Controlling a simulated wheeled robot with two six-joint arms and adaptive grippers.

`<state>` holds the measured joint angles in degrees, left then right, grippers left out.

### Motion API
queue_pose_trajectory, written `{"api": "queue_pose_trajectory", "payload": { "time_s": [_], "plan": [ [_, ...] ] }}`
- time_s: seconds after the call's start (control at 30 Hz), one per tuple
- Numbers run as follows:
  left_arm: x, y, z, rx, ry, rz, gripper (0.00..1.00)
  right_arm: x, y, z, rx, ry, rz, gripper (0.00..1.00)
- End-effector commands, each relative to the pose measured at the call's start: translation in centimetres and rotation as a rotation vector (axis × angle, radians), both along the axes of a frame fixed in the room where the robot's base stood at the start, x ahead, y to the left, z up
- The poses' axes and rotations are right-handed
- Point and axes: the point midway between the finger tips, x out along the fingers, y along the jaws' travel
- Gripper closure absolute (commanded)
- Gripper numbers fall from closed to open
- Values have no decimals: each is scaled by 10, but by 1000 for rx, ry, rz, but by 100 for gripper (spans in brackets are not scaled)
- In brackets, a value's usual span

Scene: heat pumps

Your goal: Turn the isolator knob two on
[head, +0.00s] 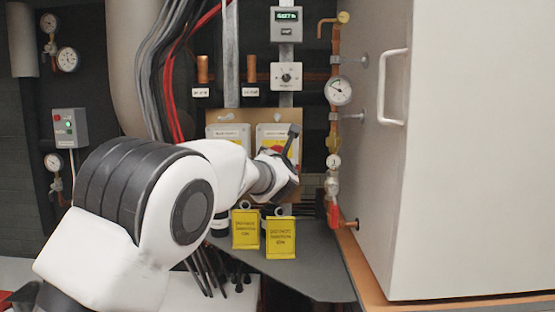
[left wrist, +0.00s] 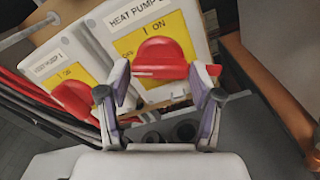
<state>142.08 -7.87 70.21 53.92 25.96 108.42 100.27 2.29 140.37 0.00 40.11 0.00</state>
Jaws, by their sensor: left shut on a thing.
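My left gripper (left wrist: 160,100) is shut on the red isolator knob two (left wrist: 162,60), with a finger at each side of it in the left wrist view. The knob sits on a yellow plate marked ON and OFF, on the right-hand white box (left wrist: 125,20) labelled HEAT PUMP. Its handle looks crosswise in this tilted view; I cannot tell its exact setting. In the head view my left gripper (head: 290,160) is in front of the right isolator box (head: 270,130) and hides most of the knob. My right gripper is not in view.
The left isolator with its red knob (left wrist: 75,98) is close beside. A red-handled valve and gauge pipe (head: 334,180) stand to the right, then a large white cabinet (head: 465,150).

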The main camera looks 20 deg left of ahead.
Motion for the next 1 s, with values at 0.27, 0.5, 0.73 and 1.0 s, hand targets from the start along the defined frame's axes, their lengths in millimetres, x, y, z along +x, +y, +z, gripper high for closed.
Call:
{"api": "queue_pose_trajectory", "payload": {
  "time_s": [0.27,0.5,0.73,1.0],
  "plan": [
    [0,1,2,251,69,3,70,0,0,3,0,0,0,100],
    [0,1,3,471,133,4,70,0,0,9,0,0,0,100],
    [0,1,4,679,192,7,70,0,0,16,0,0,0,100],
    [0,2,6,891,251,8,70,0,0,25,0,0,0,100]
  ]
}}
